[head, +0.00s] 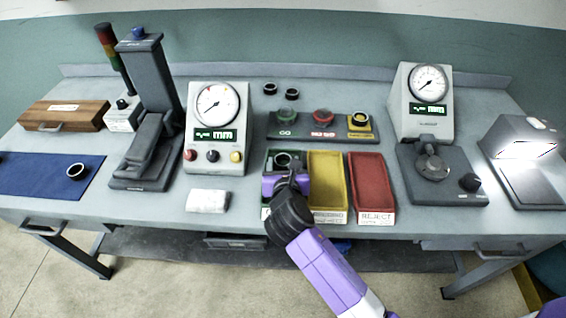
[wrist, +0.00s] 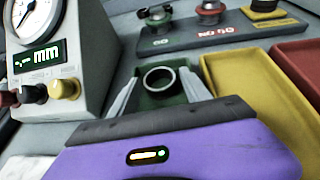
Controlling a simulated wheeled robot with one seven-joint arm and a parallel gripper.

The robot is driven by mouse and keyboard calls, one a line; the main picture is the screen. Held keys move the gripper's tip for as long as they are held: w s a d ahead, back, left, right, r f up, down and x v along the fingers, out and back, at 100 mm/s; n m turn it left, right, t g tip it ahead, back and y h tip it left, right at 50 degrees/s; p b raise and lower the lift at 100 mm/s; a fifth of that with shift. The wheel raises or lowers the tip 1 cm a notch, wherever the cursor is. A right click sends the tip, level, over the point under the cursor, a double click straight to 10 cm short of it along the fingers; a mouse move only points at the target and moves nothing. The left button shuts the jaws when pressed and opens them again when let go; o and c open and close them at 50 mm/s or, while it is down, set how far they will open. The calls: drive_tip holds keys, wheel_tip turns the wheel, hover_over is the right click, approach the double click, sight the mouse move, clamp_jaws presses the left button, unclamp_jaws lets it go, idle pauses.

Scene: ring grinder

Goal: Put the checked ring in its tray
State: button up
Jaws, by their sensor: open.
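A dark ring with a bright rim (head: 283,159) is in the green tray (head: 267,160), towards its back. The wrist view also shows this ring (wrist: 158,80) in the green tray (wrist: 181,101). My gripper (head: 285,172) is over the green tray and hides much of its front. In the wrist view my gripper (wrist: 160,88) has its two pale fingers spread apart, with the ring showing between and beyond their tips. Nothing is held. I cannot tell whether a finger touches the ring.
A yellow tray (head: 328,183) and a red REJECT tray (head: 371,185) stand right of it. Behind is a panel (head: 300,127) with coloured labels. A dial gauge (head: 217,125) stands left. Another ring (head: 76,170) lies on a blue mat (head: 40,176); two dark rings (head: 269,88) lie at the back.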

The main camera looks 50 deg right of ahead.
drive_tip(key=v, duration=1.1)
idle(0.3)
drive_tip(key=shift+w+a+r+m, duration=0.15)
drive_tip(key=shift+w+a+m, duration=0.1)
drive_tip(key=shift+m, duration=0.35)
drive_tip(key=s+a+r+m+t+y, duration=0.25)
drive_tip(key=a+m+t+y, duration=0.4)
drive_tip(key=a+m, duration=0.55)
drive_tip(key=s+r+m+y, duration=0.1)
drive_tip(key=s+m+y, duration=0.2)
drive_tip(key=s+m, duration=1)
drive_tip(key=s+a+g, duration=0.1)
drive_tip(key=s, duration=0.8)
